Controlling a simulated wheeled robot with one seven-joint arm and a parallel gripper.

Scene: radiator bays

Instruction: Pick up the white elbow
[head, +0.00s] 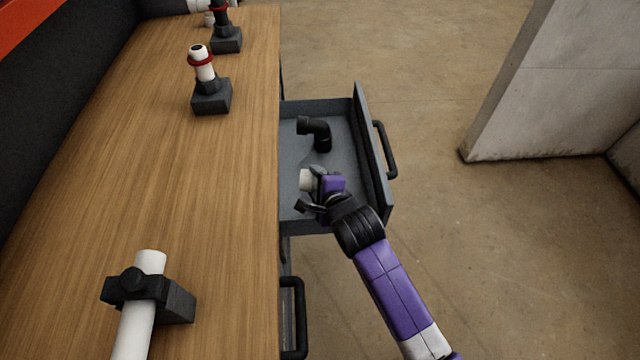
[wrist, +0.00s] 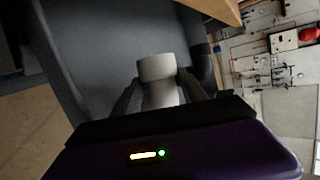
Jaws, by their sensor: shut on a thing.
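The white elbow (head: 306,180) shows at my gripper (head: 313,190) in the head view, over the open drawer (head: 345,130). In the wrist view the white elbow (wrist: 158,70) sits between the two dark fingers of my gripper (wrist: 160,92), which are shut on it. Its lower part is hidden by the gripper body. I cannot tell whether the elbow touches the drawer floor. A black elbow (head: 316,132) lies in the drawer, apart from my gripper and farther back.
The wooden bench top (head: 150,170) lies left of the drawer. On it are a white pipe in a black clamp (head: 165,295) and a black stand with a white, red-ringed pipe (head: 211,95). A concrete wall (head: 550,90) stands at right; the floor between is clear.

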